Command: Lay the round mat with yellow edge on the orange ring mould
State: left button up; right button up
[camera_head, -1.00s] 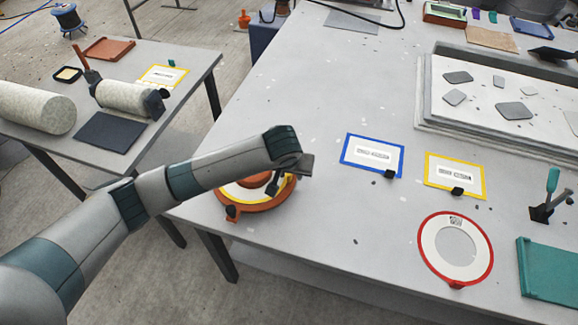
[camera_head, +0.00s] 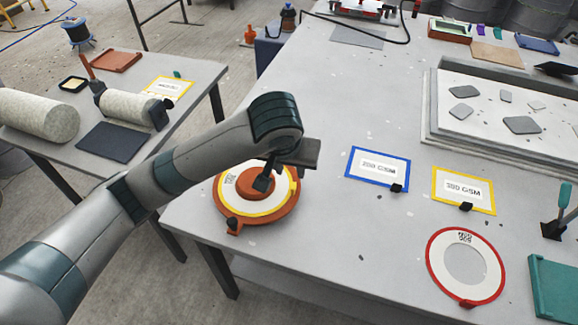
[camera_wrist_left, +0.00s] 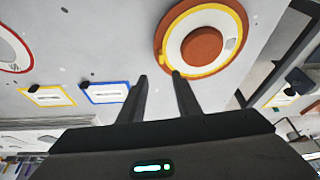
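The round mat with yellow edge (camera_head: 230,198) lies around the raised centre of the orange ring mould (camera_head: 290,212), at the table's near left edge. In the left wrist view the mat (camera_wrist_left: 179,62) surrounds the orange centre (camera_wrist_left: 201,46), and the mould's rim shows outside it. My left gripper (camera_head: 263,183) is above the mould in the head view, hiding part of it. In the left wrist view its fingers (camera_wrist_left: 158,76) are apart with nothing between them, and one tip overlaps the mat's yellow edge in the picture. My right gripper is not in view.
A round red-edged mat (camera_head: 437,266) lies at the front right. Blue-edged (camera_head: 350,169) and yellow-edged (camera_head: 438,191) cards lie near the table's middle. A large tray (camera_head: 432,125) stands at the back right. The table between the mould and the red-edged mat is clear.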

pick_arm(q)
jog(key=shift+v, duration=0.95)
jog(key=shift+f, duration=0.1)
